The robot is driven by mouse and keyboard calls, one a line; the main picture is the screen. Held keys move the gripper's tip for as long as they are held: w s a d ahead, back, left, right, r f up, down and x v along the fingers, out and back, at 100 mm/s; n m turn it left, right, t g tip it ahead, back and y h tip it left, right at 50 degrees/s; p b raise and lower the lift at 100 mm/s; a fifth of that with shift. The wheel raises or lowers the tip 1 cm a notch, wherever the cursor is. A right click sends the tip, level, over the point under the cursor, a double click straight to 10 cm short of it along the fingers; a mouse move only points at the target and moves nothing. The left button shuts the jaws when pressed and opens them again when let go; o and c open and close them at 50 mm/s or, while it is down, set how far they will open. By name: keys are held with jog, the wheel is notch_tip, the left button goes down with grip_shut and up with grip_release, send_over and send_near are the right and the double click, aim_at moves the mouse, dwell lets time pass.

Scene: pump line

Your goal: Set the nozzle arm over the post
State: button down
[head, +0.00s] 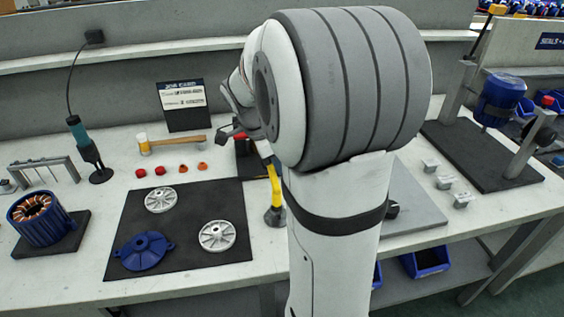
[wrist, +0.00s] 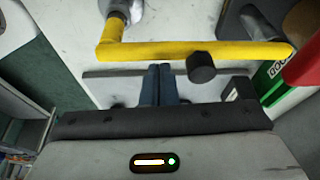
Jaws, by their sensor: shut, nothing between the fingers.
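The yellow nozzle arm (wrist: 160,50) runs across the wrist view, with a black knob (wrist: 201,67) on its near side. Its left end bends away toward a grey round part (wrist: 122,8). My gripper (wrist: 158,70) is shut and empty, its blue-grey fingertips just short of the yellow bar, left of the knob. Whether they touch it I cannot tell. I cannot tell which part is the post.
A red part (wrist: 304,66) and a green panel (wrist: 275,78) lie close at the right in the wrist view. On the bench, a dark mat (head: 190,262) holds a blue cover (head: 145,250) and two metal discs. A mallet (head: 175,143) lies behind.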

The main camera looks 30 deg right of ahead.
notch_tip(320, 180, up, 10)
jog(key=shift+d+f+p, duration=0.25)
jog(key=shift+p, duration=0.15)
jog(key=shift+s, duration=0.1)
dwell(0.5)
